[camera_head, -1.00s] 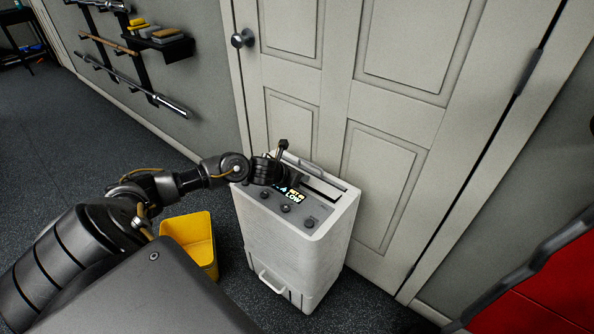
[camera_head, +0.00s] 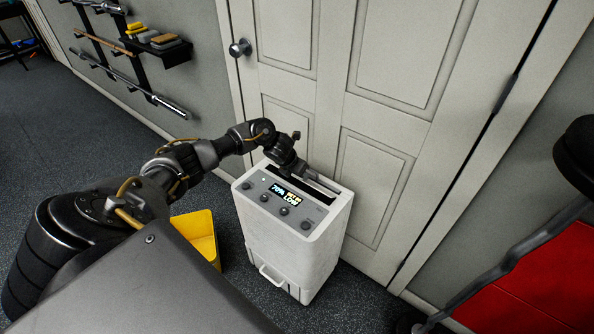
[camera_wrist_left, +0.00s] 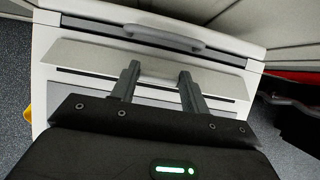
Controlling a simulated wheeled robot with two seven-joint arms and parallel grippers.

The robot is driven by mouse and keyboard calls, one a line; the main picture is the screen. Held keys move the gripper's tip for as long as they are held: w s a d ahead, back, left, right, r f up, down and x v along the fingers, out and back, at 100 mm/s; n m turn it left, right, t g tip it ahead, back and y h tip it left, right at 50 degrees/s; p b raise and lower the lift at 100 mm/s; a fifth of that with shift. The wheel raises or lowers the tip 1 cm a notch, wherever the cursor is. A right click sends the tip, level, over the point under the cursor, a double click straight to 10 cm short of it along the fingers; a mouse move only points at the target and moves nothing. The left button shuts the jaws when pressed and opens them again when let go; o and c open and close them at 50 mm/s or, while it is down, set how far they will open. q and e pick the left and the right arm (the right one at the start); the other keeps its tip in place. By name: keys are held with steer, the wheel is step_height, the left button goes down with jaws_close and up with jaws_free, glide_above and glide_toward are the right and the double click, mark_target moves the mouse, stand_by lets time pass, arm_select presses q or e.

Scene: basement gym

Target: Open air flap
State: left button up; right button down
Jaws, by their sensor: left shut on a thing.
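The air unit (camera_head: 295,240) is a white upright box with a display and knobs on its top, standing against the door. Its air flap (camera_wrist_left: 90,58) is a pale strip across the top in the left wrist view, beside a dark slot (camera_head: 333,186). My left gripper (camera_head: 312,178) reaches down over the back of the top. In the left wrist view its two fingers (camera_wrist_left: 158,74) stand apart against the flap; it is shut on the flap, though the contact is partly hidden. A carry handle (camera_wrist_left: 165,37) lies behind the flap. My right gripper is not in view.
A yellow bin (camera_head: 197,237) stands on the floor left of the unit. The closed door (camera_head: 400,110) is close behind it. A red bench (camera_head: 545,285) and a black weight (camera_head: 578,155) are at the right. Wall racks (camera_head: 125,55) are far left.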

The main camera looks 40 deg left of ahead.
arm_select(q)
steer(key=shift+w+r+g, duration=0.2)
steer(key=shift+w+g, duration=0.25)
steer(key=shift+g, duration=0.35)
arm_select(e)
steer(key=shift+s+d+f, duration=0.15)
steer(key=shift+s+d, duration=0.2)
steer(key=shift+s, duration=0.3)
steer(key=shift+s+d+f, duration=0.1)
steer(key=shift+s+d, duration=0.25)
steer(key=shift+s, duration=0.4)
arm_select(q)
steer(key=o, duration=1)
steer(key=shift+p, duration=0.3)
